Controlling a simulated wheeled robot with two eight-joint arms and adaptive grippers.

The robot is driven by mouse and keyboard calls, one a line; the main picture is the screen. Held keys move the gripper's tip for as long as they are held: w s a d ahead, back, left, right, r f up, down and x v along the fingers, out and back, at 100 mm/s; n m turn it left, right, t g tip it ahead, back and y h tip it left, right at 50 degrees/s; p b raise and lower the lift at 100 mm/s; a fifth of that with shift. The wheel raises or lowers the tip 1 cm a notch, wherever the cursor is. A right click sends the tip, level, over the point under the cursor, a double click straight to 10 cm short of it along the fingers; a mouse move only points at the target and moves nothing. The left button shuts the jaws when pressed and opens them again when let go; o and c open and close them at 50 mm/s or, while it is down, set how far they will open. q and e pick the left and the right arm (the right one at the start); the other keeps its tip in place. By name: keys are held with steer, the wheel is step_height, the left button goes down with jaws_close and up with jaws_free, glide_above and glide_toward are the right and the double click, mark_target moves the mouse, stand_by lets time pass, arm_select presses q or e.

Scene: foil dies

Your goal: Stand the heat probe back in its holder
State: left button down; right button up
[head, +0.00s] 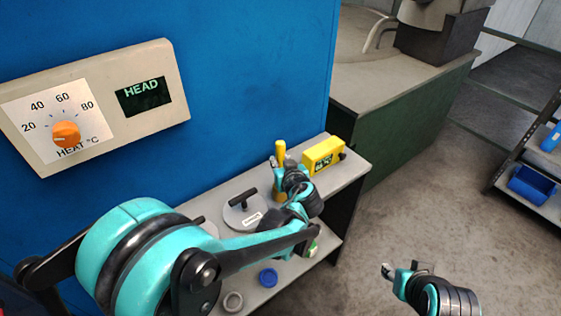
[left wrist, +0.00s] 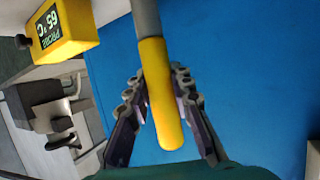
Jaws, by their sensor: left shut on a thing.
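The heat probe has a yellow handle (head: 281,150) that stands roughly upright at the bench's back edge. In the left wrist view the handle (left wrist: 163,100) runs between the fingers, with its grey shaft (left wrist: 147,18) leaving the top edge. My left gripper (head: 278,165) is shut on the handle; it also shows in the left wrist view (left wrist: 163,105). A brownish-yellow piece (head: 278,194) shows just below the gripper; I cannot tell whether it is the holder. The probe's tip is hidden. My right gripper (head: 390,270) hangs over the floor, away from the bench; its jaw opening is unclear.
A yellow readout box (head: 322,155) showing 65 °C stands right of the probe. A grey disc with a black handle (head: 243,212) lies to the left. A blue ring (head: 268,277) and a grey ring (head: 233,301) lie lower. The blue cabinet wall (head: 230,80) rises behind.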

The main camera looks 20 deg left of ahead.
arm_select(q)
steer(key=shift+f+b, duration=2.75)
steer(key=shift+f, duration=0.35)
steer(key=c, duration=1.3)
jaws_free()
steer(key=shift+o, duration=0.2)
steer(key=v, duration=1.2)
steer(key=shift+a, duration=0.1)
steer(key=s+a+f+m+g+h, duration=0.2)
steer(key=s+f+m+h, duration=0.1)
steer(key=s, duration=0.5)
steer(key=s+a+f+m+g+h, duration=0.2)
steer(key=s+a+f+m+h, duration=0.1)
steer(key=s, duration=0.5)
steer(key=shift+a+g+h, duration=0.3)
steer(key=shift+a+h, duration=0.05)
steer(key=shift+h, duration=0.05)
